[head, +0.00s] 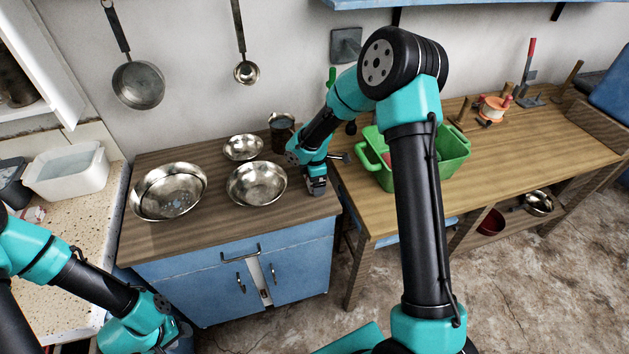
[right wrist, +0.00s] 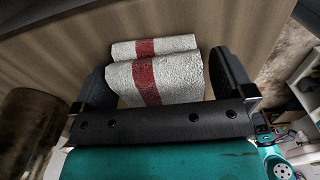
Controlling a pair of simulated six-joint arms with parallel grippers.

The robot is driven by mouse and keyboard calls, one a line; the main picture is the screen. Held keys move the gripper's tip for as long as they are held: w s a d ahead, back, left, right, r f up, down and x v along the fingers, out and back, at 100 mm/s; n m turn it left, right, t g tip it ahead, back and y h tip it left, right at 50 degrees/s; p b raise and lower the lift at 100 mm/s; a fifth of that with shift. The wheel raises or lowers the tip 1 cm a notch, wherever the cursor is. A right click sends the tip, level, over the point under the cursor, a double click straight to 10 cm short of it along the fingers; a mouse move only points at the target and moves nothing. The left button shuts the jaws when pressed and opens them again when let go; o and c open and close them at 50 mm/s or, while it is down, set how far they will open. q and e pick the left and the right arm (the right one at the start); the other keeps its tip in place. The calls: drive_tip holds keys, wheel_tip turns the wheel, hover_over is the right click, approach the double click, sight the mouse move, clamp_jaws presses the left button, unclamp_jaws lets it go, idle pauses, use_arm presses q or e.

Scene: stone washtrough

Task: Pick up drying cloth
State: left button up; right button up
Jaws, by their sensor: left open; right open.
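The drying cloth (right wrist: 185,78) is white with a red stripe and is folded or rolled on a brown wooden surface in the right wrist view. My right gripper (right wrist: 163,72) is open, with one dark finger on each side of the cloth; I cannot tell whether they touch it. In the head view my right gripper (head: 317,184) is low at the right end of the wooden counter, and the cloth is hidden there. My left gripper (head: 165,332) is at the lower left, in front of the blue cabinet, and holds nothing that I can see.
Metal bowls (head: 257,184) and a metal mug (head: 282,128) stand on the counter (head: 200,235) left of my right gripper. A green basket (head: 452,150) stands on the wooden table at right. A white tub (head: 68,172) is on the speckled worktop. A pan (head: 138,84) hangs on the wall.

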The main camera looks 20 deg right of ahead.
drive_tip(key=shift+f, duration=0.3)
drive_tip(key=shift+c, duration=0.2)
drive_tip(key=c, duration=0.9)
